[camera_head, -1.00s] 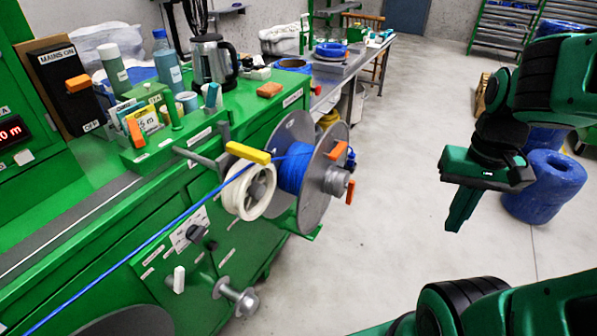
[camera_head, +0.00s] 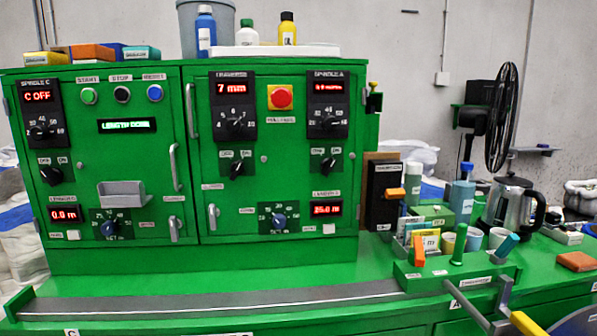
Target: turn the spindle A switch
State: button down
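The spindle A switch (camera_head: 328,163) is a small black rotary knob with small labels above it. It sits on the right panel of the green control cabinet (camera_head: 222,185), below the spindle A speed dial (camera_head: 327,123) and its red display (camera_head: 328,87). Its handle appears slanted, but the label text is too small to read surely. My gripper is not in view now, so its place relative to the switch and its opening do not show.
A similar switch (camera_head: 238,168) sits left of it, below the traverse dial (camera_head: 235,123). A red stop button (camera_head: 281,97) is between the dials. Bottles, a kettle (camera_head: 513,207) and a tool holder (camera_head: 455,270) crowd the bench at right. The bench before the cabinet is mostly clear.

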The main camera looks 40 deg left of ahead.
aim_at(327, 165)
jog(key=u, duration=1.6)
